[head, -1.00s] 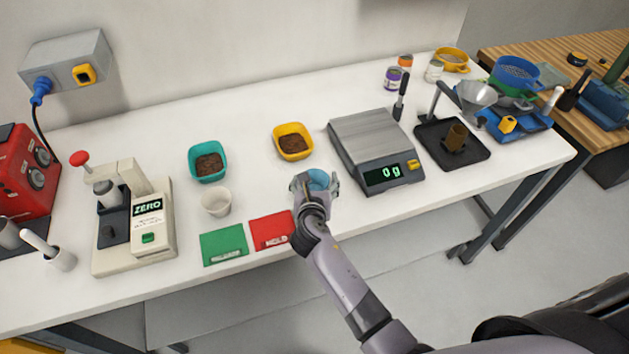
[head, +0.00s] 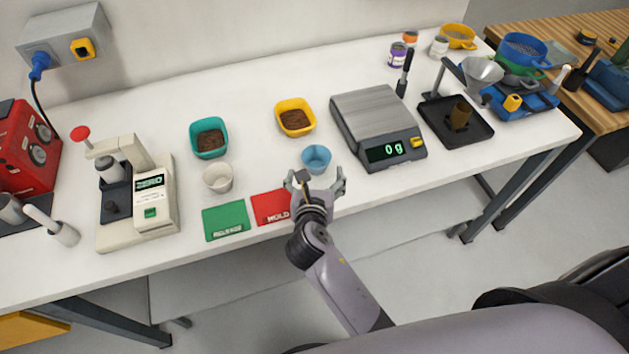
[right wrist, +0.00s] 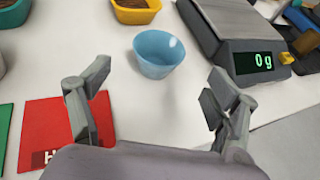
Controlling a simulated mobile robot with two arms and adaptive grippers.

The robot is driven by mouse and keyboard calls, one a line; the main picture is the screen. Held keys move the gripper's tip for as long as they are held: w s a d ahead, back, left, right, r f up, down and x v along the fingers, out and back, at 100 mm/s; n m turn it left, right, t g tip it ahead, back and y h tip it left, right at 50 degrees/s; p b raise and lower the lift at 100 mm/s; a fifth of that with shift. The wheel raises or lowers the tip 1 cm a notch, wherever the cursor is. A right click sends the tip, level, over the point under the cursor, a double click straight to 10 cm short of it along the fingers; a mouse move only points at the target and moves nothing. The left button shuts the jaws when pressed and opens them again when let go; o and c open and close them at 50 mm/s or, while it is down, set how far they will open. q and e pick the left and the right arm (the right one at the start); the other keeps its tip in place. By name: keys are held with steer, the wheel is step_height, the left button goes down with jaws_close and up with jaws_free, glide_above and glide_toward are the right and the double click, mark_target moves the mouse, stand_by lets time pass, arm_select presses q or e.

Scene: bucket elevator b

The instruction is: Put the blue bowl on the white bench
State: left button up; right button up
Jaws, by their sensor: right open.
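The blue bowl (head: 316,158) stands upright on the white bench (head: 260,100), left of the scale and in front of the yellow container. It also shows whole in the right wrist view (right wrist: 159,53). My right gripper (head: 320,178) is open and empty at the bench's front edge. Its fingers are apart in the right wrist view (right wrist: 160,85), with the bowl beyond the fingertips and not touched. My left gripper is not in view.
A grey scale (head: 378,130) reading 0 g stands right of the bowl. A yellow container (head: 295,119), a teal container (head: 208,138) and a white cup (head: 217,178) stand nearby. Red (head: 271,207) and green (head: 226,220) cards lie at the front edge.

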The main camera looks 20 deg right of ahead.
steer(key=shift+v, duration=1.25)
steer(key=shift+d, duration=0.1)
